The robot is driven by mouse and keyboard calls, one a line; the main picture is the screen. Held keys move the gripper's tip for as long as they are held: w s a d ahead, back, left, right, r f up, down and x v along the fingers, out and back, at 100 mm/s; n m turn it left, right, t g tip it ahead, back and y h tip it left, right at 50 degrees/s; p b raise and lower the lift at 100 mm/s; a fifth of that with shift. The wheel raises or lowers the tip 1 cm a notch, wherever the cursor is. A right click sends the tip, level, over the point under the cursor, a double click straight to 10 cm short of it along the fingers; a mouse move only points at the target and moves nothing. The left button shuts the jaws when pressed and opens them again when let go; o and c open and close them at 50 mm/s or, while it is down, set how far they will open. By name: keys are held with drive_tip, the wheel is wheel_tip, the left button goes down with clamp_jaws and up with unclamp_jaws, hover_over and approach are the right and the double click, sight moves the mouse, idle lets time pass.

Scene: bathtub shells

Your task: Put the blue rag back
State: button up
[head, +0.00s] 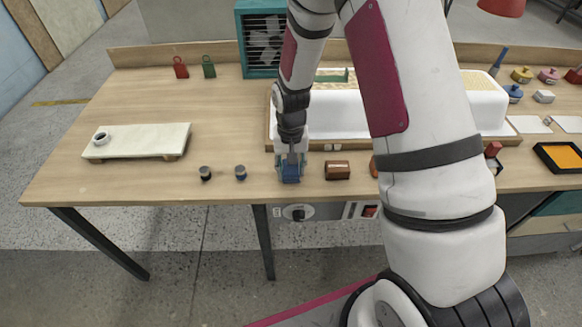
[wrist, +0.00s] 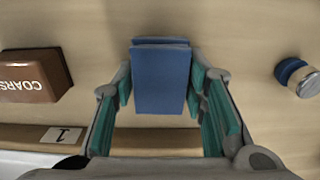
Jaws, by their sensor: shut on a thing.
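The blue rag (wrist: 162,80) is a folded blue block in the middle of the wrist view, between the two teal-padded fingers. My gripper (wrist: 163,95) is shut on it. In the head view my gripper (head: 291,160) points down near the table's front edge, with the blue rag (head: 290,174) at its fingertips. I cannot tell whether the rag touches the tabletop.
A brown block marked COARSE (wrist: 32,75) stands left of the rag in the wrist view. Two small dark jars (head: 240,173) (head: 205,173) stand left of my gripper in the head view. A white tub shell (head: 340,115) lies behind; a pale slab (head: 140,140) lies left.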

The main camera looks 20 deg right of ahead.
drive_tip(key=shift+f, duration=0.2)
drive_tip(key=o, duration=1.1)
drive_tip(key=shift+r, duration=0.1)
wheel_tip(320, 180, up, 12)
wheel_tip(320, 180, up, 9)
drive_tip(key=t, duration=0.1)
hover_over(291, 166)
drive_tip(key=s, duration=0.4)
drive_tip(key=s+r+n+t, duration=0.1)
drive_tip(key=s+r, duration=0.5)
drive_tip(key=s, duration=0.4)
drive_tip(key=s+r+n+t, duration=0.2)
drive_tip(key=s+r, duration=0.4)
drive_tip(key=s, duration=0.5)
drive_tip(key=shift+s+n, duration=0.15)
drive_tip(key=shift+n, duration=0.15)
